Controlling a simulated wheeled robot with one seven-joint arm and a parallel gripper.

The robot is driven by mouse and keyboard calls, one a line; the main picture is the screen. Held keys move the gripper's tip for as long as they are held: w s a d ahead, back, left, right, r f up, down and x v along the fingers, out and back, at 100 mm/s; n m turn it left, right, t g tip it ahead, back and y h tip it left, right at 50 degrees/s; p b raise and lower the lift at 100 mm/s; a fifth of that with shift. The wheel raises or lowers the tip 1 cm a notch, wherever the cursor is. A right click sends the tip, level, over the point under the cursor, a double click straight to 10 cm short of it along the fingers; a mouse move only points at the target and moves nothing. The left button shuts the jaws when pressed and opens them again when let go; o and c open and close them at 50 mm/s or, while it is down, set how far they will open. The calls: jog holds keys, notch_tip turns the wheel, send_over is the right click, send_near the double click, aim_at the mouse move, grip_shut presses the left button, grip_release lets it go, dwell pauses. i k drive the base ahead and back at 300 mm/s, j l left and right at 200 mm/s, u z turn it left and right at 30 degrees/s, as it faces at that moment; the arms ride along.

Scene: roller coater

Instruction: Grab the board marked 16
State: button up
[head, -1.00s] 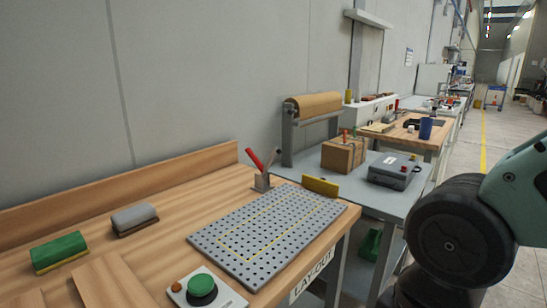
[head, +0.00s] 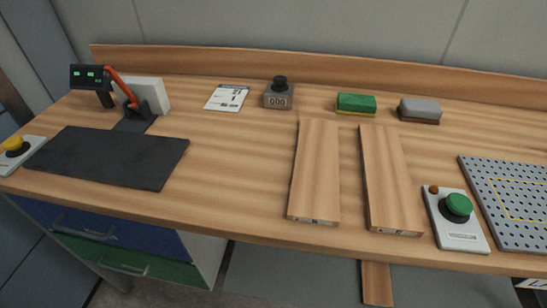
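Two light wooden boards lie side by side on the wooden workbench in the head view. The left board (head: 316,172) and the right board (head: 390,180) point towards the bench's front edge, with a gap between them. Each has a small label on its near end, too small to read, so I cannot tell which is marked 16. A further piece of wood (head: 376,284) shows below the bench's front edge; no mark is visible on it. My gripper is not in view.
Right of the boards are a green button box (head: 460,218) and a perforated grey plate (head: 508,205). Behind are a green block (head: 356,104), a grey block (head: 419,110) and a counter (head: 279,95). A black mat (head: 105,157) lies left. The bench between mat and boards is clear.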

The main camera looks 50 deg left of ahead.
aim_at(313, 197)
jog(key=u, duration=1.45)
jog(key=j+z, duration=0.15)
jog(key=z, duration=0.25)
jog(key=j+z, duration=0.2)
jog(key=z, duration=0.15)
jog(key=j+z, duration=0.15)
jog(key=z, duration=0.25)
jog(key=k+j+z, duration=0.1)
jog(key=z, duration=0.25)
jog(key=k+j+z, duration=0.15)
jog(key=j, duration=0.35)
jog(key=k+j+z, duration=0.1)
jog(key=k+j, duration=0.25)
jog(key=k+j+z, duration=0.15)
jog(key=j, duration=0.35)
jog(key=k+j, duration=0.05)
jog(key=k, duration=0.05)
